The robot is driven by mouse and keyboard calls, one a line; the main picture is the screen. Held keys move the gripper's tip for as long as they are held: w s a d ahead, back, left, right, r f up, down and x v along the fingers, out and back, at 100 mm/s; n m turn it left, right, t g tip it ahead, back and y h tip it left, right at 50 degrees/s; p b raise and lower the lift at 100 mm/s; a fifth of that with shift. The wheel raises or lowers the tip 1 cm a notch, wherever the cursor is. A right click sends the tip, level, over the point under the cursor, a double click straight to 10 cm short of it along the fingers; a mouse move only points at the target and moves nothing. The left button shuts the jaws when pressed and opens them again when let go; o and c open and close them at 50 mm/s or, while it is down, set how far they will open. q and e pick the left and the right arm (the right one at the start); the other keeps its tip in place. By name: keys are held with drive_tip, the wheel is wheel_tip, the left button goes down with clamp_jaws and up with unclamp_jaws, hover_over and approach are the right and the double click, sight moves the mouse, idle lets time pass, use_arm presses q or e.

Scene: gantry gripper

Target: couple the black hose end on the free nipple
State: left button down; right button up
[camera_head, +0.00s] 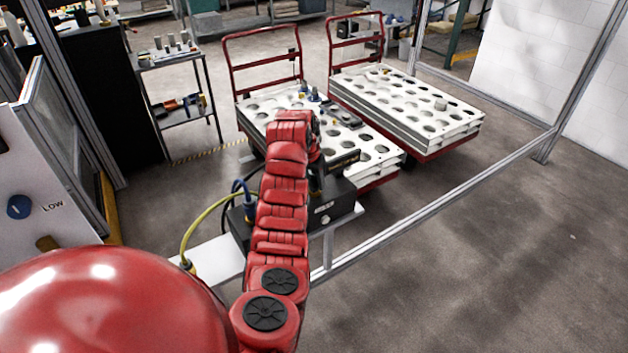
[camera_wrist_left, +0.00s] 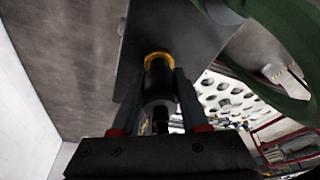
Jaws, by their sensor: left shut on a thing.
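My left gripper (camera_wrist_left: 158,100) is shut on a black cylinder, which looks like the black hose end (camera_wrist_left: 158,85), between its two dark fingers. A yellow ring (camera_wrist_left: 158,57) shows at the far end of the cylinder, against a grey plate (camera_wrist_left: 185,38). I cannot tell whether the ring belongs to a nipple or how far the hose end sits on it. In the head view my red arm reaches to a black box (camera_head: 340,207) and covers part of it; the dark left gripper (camera_head: 316,180) is above the box. The free nipple cannot be made out. My right gripper is not in view.
A yellow hose (camera_head: 198,222) with a blue end (camera_head: 240,190) runs to the box's left side. A green curved band (camera_wrist_left: 285,65) passes close at the wrist view's right. Behind stand two carts with perforated white trays (camera_head: 400,100). A metal frame rail (camera_head: 440,205) crosses right.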

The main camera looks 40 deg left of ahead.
use_arm(q)
drive_tip(key=shift+c, duration=1.7)
unclamp_jaws()
drive_tip(key=shift+r, duration=0.35)
drive_tip(key=v, duration=1.6)
drive_tip(key=shift+s+r, duration=0.25)
